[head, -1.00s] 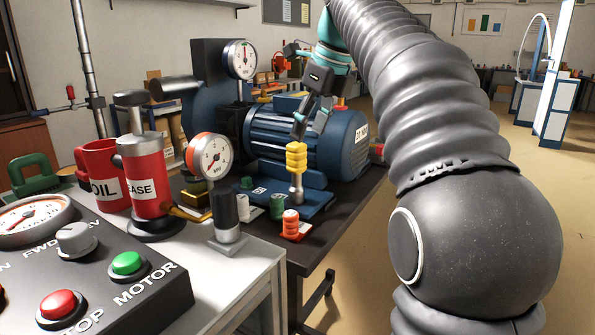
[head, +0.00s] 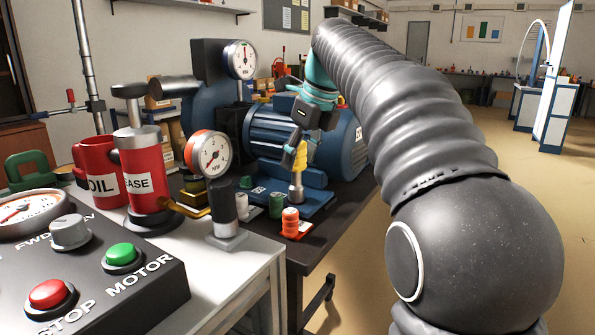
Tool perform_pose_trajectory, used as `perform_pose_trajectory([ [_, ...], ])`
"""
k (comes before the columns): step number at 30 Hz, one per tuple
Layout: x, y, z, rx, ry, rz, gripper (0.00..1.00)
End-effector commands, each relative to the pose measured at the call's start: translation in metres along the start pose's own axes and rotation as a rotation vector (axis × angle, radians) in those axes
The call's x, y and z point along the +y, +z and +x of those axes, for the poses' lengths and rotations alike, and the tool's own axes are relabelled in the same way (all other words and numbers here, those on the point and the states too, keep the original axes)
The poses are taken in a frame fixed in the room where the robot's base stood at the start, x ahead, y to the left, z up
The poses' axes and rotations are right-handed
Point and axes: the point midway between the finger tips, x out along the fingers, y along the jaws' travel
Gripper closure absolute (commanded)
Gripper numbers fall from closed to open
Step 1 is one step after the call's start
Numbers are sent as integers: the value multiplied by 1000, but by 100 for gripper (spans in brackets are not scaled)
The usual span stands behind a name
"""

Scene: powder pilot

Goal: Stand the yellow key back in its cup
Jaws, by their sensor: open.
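The yellow key (head: 301,158) stands about upright at the near right corner of the blue base plate, with a grey metal lower part (head: 297,188) below its yellow grip. I cannot tell whether its foot sits in a cup. My gripper (head: 293,156) is open at the yellow grip, with a dark finger in front of part of it. Whether the fingers touch the key is hidden.
A blue motor (head: 340,140) stands right behind the key. A gauge (head: 209,154), a red grease can (head: 146,180) and a red oil can (head: 98,170) stand to the left. A control box (head: 160,287) fills the lower left. Open floor lies right of the dark bench (head: 330,225).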

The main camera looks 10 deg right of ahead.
Motion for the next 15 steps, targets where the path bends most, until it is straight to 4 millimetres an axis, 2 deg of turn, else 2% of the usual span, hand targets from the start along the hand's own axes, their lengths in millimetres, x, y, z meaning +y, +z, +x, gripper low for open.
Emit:
perform_pose_trajectory([
  [1, 0, 0, 0, 0, 0, 0, 44],
  [6, 0, 0, 0, 0, 0, 0, 86],
  [8, 0, 0, 0, 0, 0, 0, 100],
  [15, 0, 2, -6, -1, -1, 0, 100],
])
